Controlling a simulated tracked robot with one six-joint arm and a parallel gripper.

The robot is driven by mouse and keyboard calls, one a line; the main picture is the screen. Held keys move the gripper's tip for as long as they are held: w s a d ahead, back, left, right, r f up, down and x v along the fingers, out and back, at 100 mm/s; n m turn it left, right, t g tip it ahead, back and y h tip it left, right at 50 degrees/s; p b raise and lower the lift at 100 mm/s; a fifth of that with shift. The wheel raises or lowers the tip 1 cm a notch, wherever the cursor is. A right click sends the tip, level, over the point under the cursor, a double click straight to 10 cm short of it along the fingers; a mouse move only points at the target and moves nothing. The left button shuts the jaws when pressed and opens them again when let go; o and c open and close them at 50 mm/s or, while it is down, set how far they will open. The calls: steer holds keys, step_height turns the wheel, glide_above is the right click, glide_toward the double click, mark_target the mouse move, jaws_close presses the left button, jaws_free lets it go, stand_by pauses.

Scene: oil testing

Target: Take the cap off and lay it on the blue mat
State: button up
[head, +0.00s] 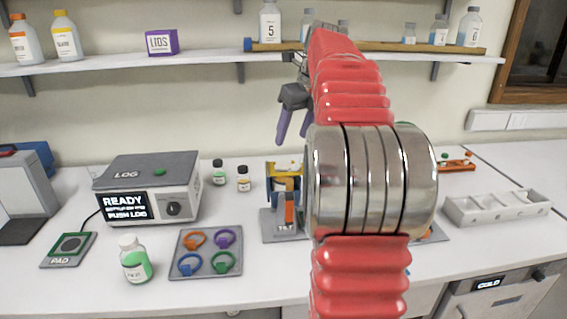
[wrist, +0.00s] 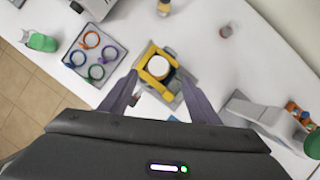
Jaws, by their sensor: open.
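A pale round top (wrist: 158,67), seemingly the cap, sits inside a yellow clamp (wrist: 149,55) on a grey base in the wrist view. In the head view the yellow clamp (head: 284,169) stands mid-bench, partly hidden by my arm. My gripper (head: 282,140) hangs high above the bench, purple fingers pointing down. In the wrist view my gripper (wrist: 159,80) is open and empty, its fingers either side of the clamp in the picture, apart from it. A small blue patch (wrist: 173,119) shows between the fingers; I cannot tell if it is the blue mat.
A tray of coloured rings (head: 207,253), a green-filled bottle (head: 135,260) and the LOG box (head: 150,188) stand left. Two small bottles are behind. A white compartment rack (head: 497,205) is at right. A shelf (head: 210,58) with bottles runs behind my raised arm.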

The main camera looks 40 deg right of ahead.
mark_target(283, 160)
steer(key=shift+x, duration=2)
steer(key=shift+x, duration=2.6)
steer(key=shift+s+a, duration=0.1)
steer(key=shift+a, duration=0.05)
steer(key=shift+c, duration=0.2)
steer(key=c, duration=1.1)
